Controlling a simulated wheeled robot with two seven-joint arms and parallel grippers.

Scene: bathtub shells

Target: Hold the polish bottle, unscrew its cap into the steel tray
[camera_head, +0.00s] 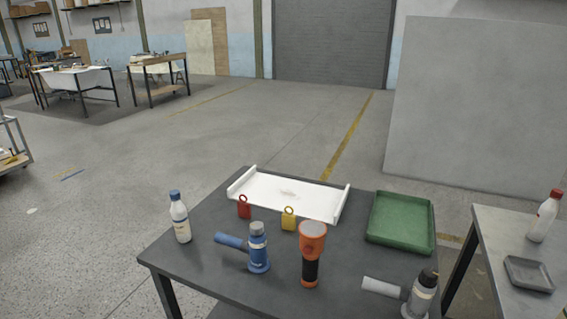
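A white bottle with a red cap (544,220) stands upright on the grey side table at the right. A small dark grey tray (514,274) lies in front of it, apart from the bottle, and looks empty. A second white bottle with a blue cap (181,221) stands upright at the left edge of the main table. I cannot read the labels to tell which one is the polish bottle. Both caps sit on their bottles. Neither of my grippers is in view.
The dark main table (205,270) holds a white shell (285,194), red (244,209) and yellow (288,221) tags, an orange flashlight-shaped tool (311,248), blue (258,256) and grey (421,299) handled tools and a green tray (401,218). A gap separates it from the side table (492,228).

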